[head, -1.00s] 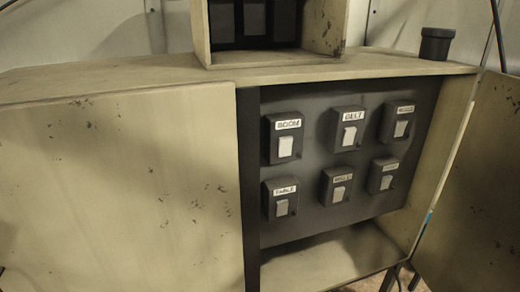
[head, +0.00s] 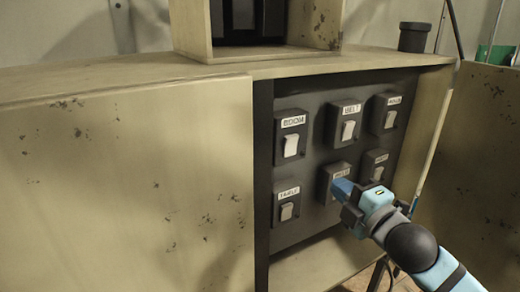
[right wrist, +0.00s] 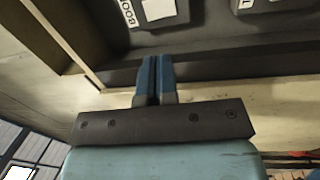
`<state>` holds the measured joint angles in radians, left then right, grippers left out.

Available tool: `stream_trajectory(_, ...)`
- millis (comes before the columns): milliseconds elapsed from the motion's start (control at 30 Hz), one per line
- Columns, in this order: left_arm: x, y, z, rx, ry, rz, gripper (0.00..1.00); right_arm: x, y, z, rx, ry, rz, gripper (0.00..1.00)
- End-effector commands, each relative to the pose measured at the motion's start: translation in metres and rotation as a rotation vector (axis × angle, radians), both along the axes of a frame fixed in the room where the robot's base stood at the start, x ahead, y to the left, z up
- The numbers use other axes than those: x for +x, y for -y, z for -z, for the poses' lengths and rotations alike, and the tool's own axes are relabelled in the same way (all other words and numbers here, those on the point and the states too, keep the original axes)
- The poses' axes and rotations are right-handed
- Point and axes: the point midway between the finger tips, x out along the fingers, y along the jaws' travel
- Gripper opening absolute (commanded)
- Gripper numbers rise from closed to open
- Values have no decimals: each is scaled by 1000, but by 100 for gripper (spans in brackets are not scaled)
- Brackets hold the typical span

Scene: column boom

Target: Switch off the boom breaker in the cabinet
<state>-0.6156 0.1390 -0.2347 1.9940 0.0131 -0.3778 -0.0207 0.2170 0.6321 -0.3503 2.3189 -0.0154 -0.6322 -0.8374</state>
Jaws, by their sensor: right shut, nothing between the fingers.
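The boom breaker (head: 291,137) is the top left dark box on the panel inside the open cabinet, labelled BOOM, with a pale switch (head: 291,146). I cannot tell its on or off position. In the right wrist view its label and switch (right wrist: 160,8) show at the top edge, beyond the fingers. My right gripper (head: 342,188) is shut and empty. In the head view its blue fingertips overlap the lower middle breaker, below and right of the boom breaker. The right wrist view shows the fingers (right wrist: 154,70) together, apart from the boom switch. My left gripper is not in view.
Several similar breakers fill the panel, including the BELT breaker (head: 347,124) right of the boom one and another (head: 287,205) below it. The left cabinet door (head: 125,185) and right door (head: 480,170) flank the opening. A dark cup (head: 414,37) stands on top.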

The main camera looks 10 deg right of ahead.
Motion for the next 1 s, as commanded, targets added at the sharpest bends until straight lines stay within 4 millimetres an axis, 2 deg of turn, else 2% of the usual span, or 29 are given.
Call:
stream_trajectory(167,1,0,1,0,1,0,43,-1,1,-13,-44,37,2,0)
stream_trajectory(567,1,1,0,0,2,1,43,2,0,-15,-43,39,3,0)
stream_trajectory(767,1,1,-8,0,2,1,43,26,-9,-20,-42,40,3,0)
stream_trajectory(1000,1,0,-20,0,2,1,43,74,-27,-27,-42,39,3,0)
